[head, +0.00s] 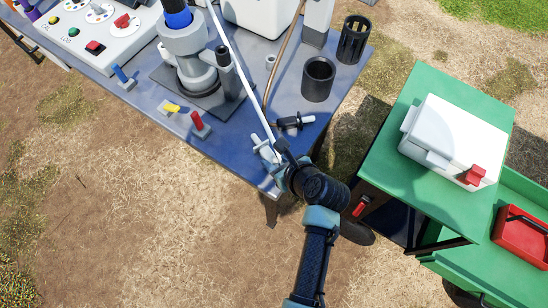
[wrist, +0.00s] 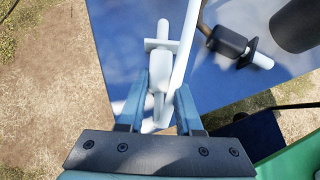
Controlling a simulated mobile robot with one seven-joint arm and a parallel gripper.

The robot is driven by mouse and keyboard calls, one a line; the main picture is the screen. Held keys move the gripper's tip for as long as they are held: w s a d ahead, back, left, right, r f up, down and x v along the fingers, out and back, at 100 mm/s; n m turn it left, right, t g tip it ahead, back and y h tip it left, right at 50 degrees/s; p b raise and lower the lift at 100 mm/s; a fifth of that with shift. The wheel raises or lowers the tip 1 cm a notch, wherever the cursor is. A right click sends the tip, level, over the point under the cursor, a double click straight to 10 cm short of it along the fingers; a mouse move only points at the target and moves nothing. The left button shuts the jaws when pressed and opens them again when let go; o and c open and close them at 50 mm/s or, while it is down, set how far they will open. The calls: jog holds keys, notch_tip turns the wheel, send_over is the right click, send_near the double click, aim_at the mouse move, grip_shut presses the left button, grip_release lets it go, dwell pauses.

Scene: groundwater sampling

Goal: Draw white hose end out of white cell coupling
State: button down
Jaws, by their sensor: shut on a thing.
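My gripper (wrist: 160,98) is at the table's front corner; in the head view it shows at the lower end of the white hose (head: 238,72). In the wrist view its two fingers are closed on the white hose end (wrist: 158,78). The white hose (wrist: 188,45) runs up from between the fingers.
A black cup (head: 318,79) and grey pump-like device (head: 188,55) stand farther back. A green cart (head: 420,90) with a white case (head: 455,140) is at right.

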jog(key=c, duration=0.5)
grip_release()
jog(key=v, duration=1.3)
jog(key=shift+p, duration=0.45)
jog(key=shift+w, duration=0.1)
